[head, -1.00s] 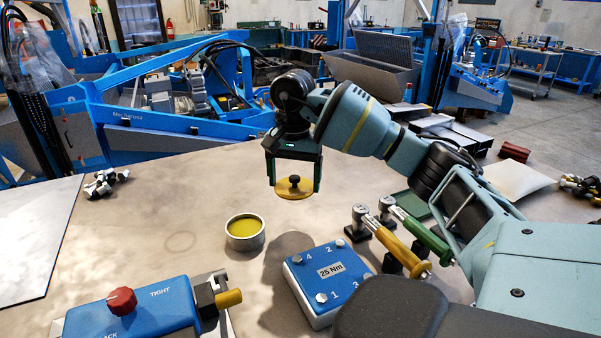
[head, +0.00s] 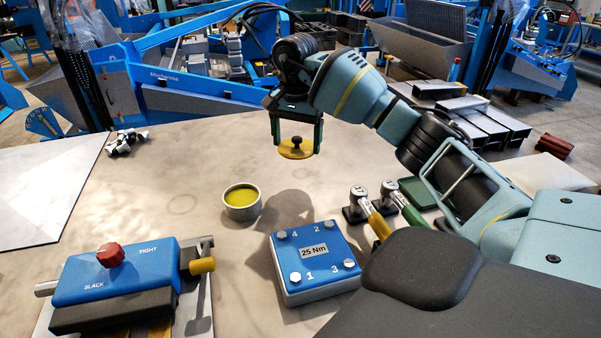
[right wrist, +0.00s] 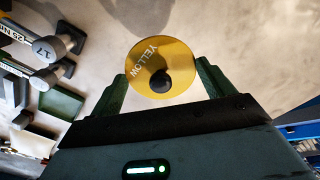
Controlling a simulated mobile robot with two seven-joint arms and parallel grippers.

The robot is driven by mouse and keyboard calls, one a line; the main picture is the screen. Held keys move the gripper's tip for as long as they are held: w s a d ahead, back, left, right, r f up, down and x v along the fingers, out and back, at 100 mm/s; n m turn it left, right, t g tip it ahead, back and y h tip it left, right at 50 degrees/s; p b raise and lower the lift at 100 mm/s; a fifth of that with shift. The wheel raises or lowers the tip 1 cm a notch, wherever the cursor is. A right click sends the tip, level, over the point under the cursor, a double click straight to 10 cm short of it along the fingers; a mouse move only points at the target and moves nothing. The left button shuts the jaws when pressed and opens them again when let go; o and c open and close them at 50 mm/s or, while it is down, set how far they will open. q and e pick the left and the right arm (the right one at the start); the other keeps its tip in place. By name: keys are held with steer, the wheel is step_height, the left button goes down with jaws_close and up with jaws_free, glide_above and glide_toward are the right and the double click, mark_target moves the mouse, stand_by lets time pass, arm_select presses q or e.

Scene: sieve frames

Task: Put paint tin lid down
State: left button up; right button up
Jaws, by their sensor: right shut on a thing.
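The yellow paint tin lid (head: 295,151), a round disc with a black knob, hangs in my right gripper (head: 297,140), which is shut on it. In the right wrist view the lid (right wrist: 161,70) reads "YELLOW" and its knob lies between the two green fingers (right wrist: 160,85). The gripper holds the lid above the table, up and to the right of the tin in the head view. The open paint tin (head: 242,207), a silver can with yellow paint inside, stands upright on the table. My left gripper is not in view.
A blue "25 Nm" block (head: 313,262) with numbered bolts stands right of the tin. A blue slack/tight device (head: 115,275) is at front left. The table (head: 150,190) left of the tin is clear.

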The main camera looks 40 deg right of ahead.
mark_target(296, 184)
steer(key=shift+f+p, duration=0.3)
steer(key=shift+f, duration=4.7)
steer(key=shift+f, duration=0.2)
steer(key=o, duration=0.9)
steer(key=shift+r, duration=0.1)
step_height(296, 184, up, 12)
steer(key=shift+a+r, duration=0.1)
steer(key=shift+r, duration=0.05)
